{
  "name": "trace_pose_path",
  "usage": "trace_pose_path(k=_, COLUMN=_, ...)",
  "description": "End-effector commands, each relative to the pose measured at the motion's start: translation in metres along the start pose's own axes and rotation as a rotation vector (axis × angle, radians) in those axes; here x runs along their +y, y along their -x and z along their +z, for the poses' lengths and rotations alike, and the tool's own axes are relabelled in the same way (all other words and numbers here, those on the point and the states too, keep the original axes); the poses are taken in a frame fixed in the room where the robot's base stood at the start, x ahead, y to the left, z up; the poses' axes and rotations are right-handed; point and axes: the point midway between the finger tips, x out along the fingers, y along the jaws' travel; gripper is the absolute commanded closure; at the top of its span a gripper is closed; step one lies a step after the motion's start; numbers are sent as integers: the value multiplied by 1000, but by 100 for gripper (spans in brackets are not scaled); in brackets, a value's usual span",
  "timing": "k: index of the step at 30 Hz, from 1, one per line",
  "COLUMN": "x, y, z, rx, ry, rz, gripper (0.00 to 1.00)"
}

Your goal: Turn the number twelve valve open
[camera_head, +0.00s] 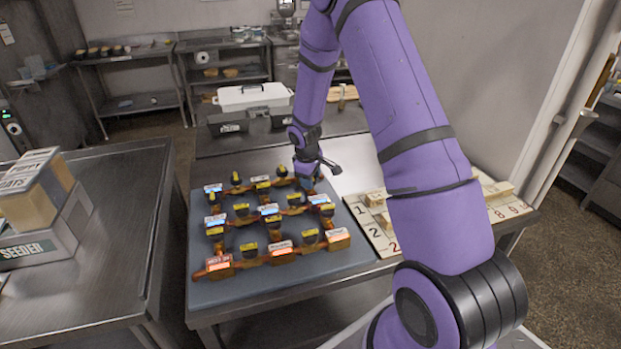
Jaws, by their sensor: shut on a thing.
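A grey board (230,290) lies on the metal table and carries a grid of copper-brown pipes with several small valves. The valves have dark knobs and yellow tags, such as one at the back left (236,178) and one at the front (310,238). The tags are too small to read, so I cannot tell which valve is number twelve. My gripper (306,181) points down at the back right corner of the pipe grid. It is shut on what appears to be a valve there. The fingers and wrist hide most of that valve and its tag.
A pale numbered board (381,239) with small blocks lies right of the grey board, partly behind my arm. Black bins (228,122) and a white-lidded container (252,96) stand behind. A second metal table (110,215) with a seeder box (45,240) is on the left.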

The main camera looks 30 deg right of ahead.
Motion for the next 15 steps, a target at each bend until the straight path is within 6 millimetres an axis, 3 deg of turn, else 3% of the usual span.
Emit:
trace_pose_path(k=12, x=-3, y=0, z=-1, rx=0, ry=12, rz=-4, gripper=79)
trace_pose_path(k=13, x=-3, y=0, z=-1, rx=0, ry=12, rz=-4, gripper=48)
trace_pose_path(k=15, x=-3, y=0, z=-1, rx=0, ry=11, rz=-3, gripper=32)
